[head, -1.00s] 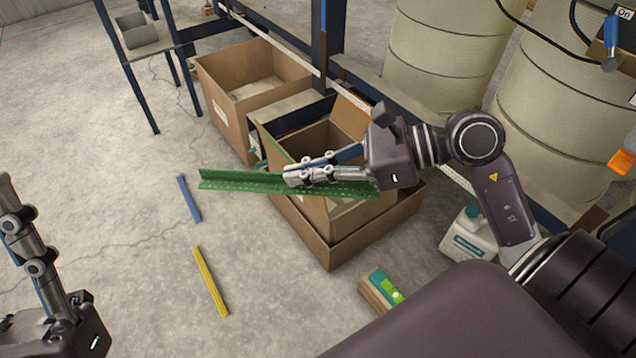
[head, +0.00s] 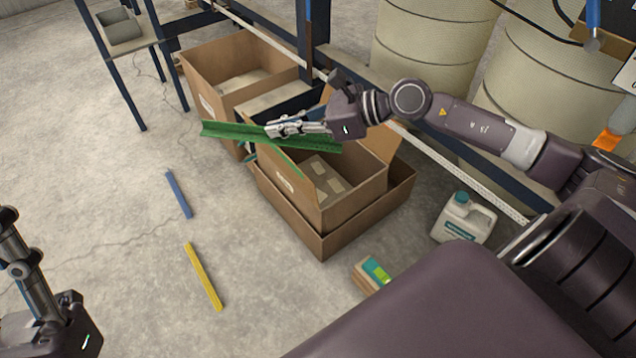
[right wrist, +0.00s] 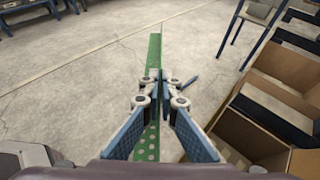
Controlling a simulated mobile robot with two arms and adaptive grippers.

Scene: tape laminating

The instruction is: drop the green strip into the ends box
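My right gripper (head: 275,129) is shut on the green strip (head: 235,133), a long angled piece with holes. The right wrist view shows the fingers (right wrist: 162,85) closed on the strip (right wrist: 153,50). In the head view the strip is above the back left part of an open cardboard box (head: 350,205); its left end sticks out past the box. This box has a white label and several flat tan pieces inside. I cannot read its label, so I cannot tell whether it is the ends box. My left gripper (head: 10,225) is at the left edge, partly cut off.
Another open cardboard box (head: 207,80) stands behind, beside a metal frame (head: 318,40). A blue strip (head: 178,194) and a yellow strip (head: 204,276) lie on the floor. A white jug (head: 463,222) and a small block (head: 368,277) are at the right. Floor at left is mostly clear.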

